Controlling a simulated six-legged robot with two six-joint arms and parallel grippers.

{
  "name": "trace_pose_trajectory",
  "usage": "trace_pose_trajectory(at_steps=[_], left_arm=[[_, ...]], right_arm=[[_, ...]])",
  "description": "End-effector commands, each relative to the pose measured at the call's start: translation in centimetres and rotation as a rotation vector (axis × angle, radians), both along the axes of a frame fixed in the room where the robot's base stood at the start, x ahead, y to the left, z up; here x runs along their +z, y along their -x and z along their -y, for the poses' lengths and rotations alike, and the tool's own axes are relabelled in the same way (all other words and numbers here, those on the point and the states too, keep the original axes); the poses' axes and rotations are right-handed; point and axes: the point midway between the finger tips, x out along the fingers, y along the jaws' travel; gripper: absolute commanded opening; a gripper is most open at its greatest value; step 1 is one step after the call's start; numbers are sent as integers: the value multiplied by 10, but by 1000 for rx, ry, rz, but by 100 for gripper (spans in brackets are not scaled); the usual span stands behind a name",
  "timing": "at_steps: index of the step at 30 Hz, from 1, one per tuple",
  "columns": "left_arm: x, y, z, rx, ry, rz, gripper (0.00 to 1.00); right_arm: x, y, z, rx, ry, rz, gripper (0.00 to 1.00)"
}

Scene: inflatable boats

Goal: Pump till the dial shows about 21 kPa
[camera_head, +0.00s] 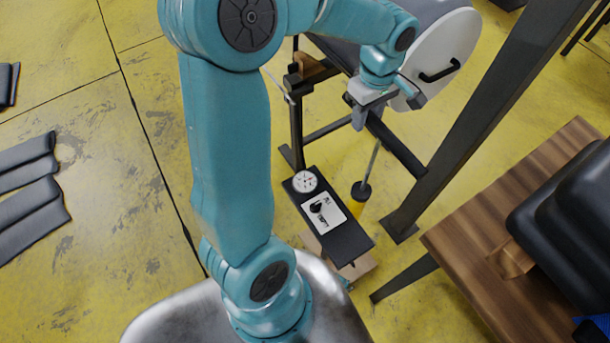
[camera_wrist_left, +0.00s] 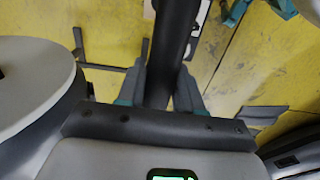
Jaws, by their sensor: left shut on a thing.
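My left gripper (camera_head: 368,116) is shut on the black bar handle (camera_head: 398,146) of the pump. In the left wrist view, the gripper (camera_wrist_left: 160,88) has its two fingers on either side of the dark handle (camera_wrist_left: 175,45). A white plate with a black knob (camera_head: 323,213) is beside the dial. My right gripper is not in view.
A dark post (camera_head: 480,115) stands right of the pump. A wooden table (camera_head: 475,240) with a black object (camera_head: 565,230) is at the right. A grey roll with a white round end (camera_head: 455,42) lies behind the gripper. Grey folded pieces (camera_head: 30,210) lie on the yellow floor at left.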

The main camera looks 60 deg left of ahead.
Motion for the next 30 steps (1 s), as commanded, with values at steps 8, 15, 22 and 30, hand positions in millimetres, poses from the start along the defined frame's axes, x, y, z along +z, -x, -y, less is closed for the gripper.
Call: trace_pose_trajectory(at_steps=[8,15,22,30], left_arm=[[28,-3,-2,1,-8,15,0],[-13,-2,-2,1,-4,8,0],[-53,-1,-1,1,-1,2,0],[-97,0,0,0,0,-3,0]], right_arm=[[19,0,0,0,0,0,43],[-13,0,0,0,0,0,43],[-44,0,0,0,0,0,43],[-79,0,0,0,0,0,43]])
